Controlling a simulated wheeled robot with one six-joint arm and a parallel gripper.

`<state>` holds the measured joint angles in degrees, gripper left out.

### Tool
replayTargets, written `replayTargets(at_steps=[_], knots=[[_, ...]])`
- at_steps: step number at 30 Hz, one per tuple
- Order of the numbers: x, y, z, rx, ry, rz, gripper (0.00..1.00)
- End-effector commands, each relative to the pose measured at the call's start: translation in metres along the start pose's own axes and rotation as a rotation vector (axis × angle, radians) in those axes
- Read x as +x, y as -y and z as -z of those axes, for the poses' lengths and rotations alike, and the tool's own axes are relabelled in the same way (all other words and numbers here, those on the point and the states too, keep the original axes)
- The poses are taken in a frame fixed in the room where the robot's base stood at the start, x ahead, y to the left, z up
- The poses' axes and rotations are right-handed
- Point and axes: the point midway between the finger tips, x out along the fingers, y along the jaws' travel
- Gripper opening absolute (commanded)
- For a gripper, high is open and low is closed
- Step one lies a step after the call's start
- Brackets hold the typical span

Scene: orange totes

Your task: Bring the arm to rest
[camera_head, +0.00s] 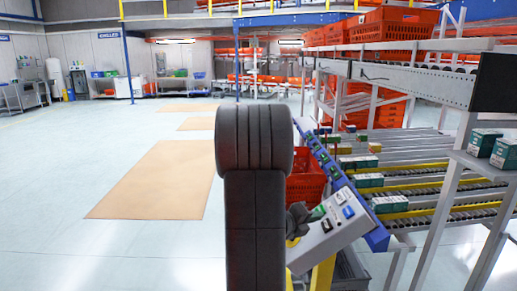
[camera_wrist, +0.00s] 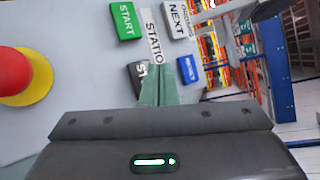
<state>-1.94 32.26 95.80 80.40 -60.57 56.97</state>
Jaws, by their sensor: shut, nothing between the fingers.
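My arm (camera_head: 254,200) stands dark in the middle of the head view and hides part of the scene behind it. A dark part of my gripper (camera_head: 298,220) shows beside the control panel (camera_head: 328,238). In the wrist view, the greenish fingers of my gripper (camera_wrist: 158,72) are together with nothing between them. They point at the grey panel face, close to its lettered strip (camera_wrist: 153,38). I cannot tell whether they touch it.
The panel has a green START button (camera_wrist: 125,21), a NEXT button (camera_wrist: 178,20), a blue button (camera_wrist: 188,69) and a red stop knob (camera_wrist: 14,72). A roller rack (camera_head: 410,190) with small boxes and orange totes (camera_head: 385,30) fills the right. Open floor (camera_head: 60,170) lies left.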

Motion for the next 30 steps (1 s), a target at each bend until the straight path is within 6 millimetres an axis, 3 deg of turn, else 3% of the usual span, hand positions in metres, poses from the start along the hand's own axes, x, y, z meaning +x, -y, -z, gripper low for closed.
replayTargets(at_steps=[4,6,30], knots=[[0.023,-0.02,0.018,-0.002,-0.004,0.0,0.0],[0.015,-0.007,0.01,0.0,0.001,-0.001,0.0],[-0.05,0.038,-0.037,0.002,0.001,0.0,0.0]])
